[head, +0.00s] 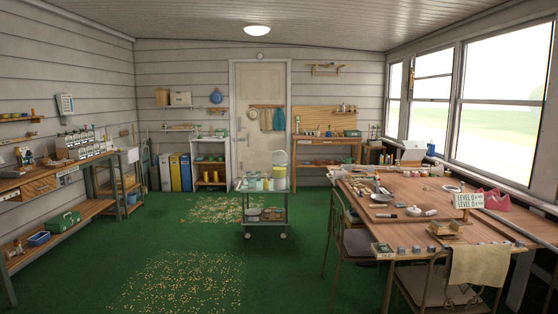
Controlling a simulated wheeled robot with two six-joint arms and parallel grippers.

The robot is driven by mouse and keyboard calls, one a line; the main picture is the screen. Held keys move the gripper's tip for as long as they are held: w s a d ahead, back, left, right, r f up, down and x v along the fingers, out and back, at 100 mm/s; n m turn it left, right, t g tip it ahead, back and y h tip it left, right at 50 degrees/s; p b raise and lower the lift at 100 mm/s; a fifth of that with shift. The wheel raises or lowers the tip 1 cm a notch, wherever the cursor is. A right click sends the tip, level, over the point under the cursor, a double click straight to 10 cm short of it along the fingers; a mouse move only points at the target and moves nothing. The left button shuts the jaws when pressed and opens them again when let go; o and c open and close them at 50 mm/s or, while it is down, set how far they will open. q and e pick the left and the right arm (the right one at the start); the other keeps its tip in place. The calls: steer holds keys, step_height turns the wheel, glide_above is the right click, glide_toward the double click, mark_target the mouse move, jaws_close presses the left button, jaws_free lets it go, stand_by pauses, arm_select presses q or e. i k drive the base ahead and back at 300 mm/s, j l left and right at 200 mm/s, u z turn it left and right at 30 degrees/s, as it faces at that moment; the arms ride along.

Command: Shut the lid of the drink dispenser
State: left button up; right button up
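What looks like the drink dispenser (279,172) stands on the top shelf of a small wheeled cart (264,190) across the room, near the door. Its body is pale yellow-green. A pale green round lid (280,157) appears tipped up above it, so the dispenser looks open. It is too small to make out the hinge or tap. Neither of my grippers shows in the head view.
Green floor with scattered yellowish specks (185,280) lies open before the cart. A long cluttered wooden table (400,233) with chairs (352,240) fills the right side. Workbenches (60,220) line the left wall. Small containers (252,180) share the cart's top.

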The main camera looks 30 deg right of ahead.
mark_target(280, 157)
steer(key=i+l+z, duration=0.15)
steer(key=i, duration=0.15)
steer(key=i+l+z, duration=0.2)
steer(key=i+z, duration=0.5)
steer(key=i, duration=2.95)
